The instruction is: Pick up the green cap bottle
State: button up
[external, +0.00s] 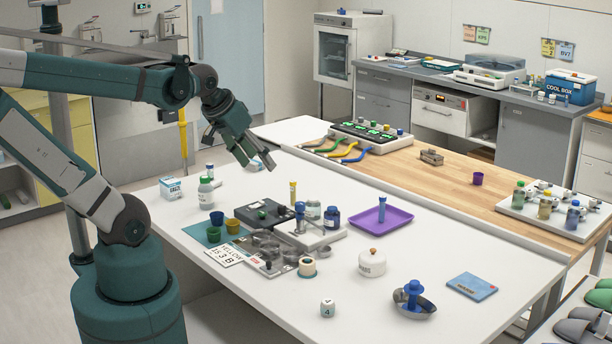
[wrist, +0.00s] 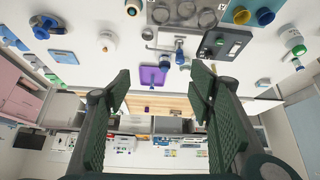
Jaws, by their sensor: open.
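A white bottle with a green cap (external: 206,193) stands upright on the white table, near its left edge. It also shows in the wrist view, where the bottle (wrist: 291,37) is at the upper right, outside the space between the fingers. My gripper (external: 257,160) is open and empty, in the air above the table, to the right of and higher than the bottle. In the wrist view both fingers of my gripper (wrist: 161,78) are spread wide with nothing between them.
A small white box (external: 171,188) and a slim blue-capped bottle (external: 209,170) stand near the bottle. Green and yellow cups (external: 216,218) stand in front of it. A black device (external: 264,212) and a purple tray (external: 368,222) lie to its right.

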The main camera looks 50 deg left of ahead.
jog(key=w+a+n+g+y, duration=0.15)
jog(key=w+a+n, duration=0.35)
jog(key=w+a, duration=0.55)
jog(key=n+g, duration=0.4)
jog(key=n, duration=0.4)
send_over(204, 177)
jog(key=w+d, duration=0.3)
jog(key=d, duration=0.9)
notch_tip(204, 177, down, 14)
jog(key=s+a+f+n, duration=0.1)
jog(key=a+f, duration=0.2)
jog(key=a, duration=0.1)
jog(key=a+f+n+g+h, duration=0.1)
jog(key=a+f, duration=0.1)
jog(key=a, duration=0.1)
jog(key=s+a+f+n, duration=0.1)
jog(key=a+f, duration=0.2)
jog(key=a, duration=0.1)
jog(key=shift+s+a+f+n+h+b, duration=0.3)
jog(key=shift+s+h+b, duration=0.05)
jog(key=shift+s+a+f, duration=0.15)
jog(key=shift+a+f, duration=0.1)
jog(key=shift+f, duration=1.3)
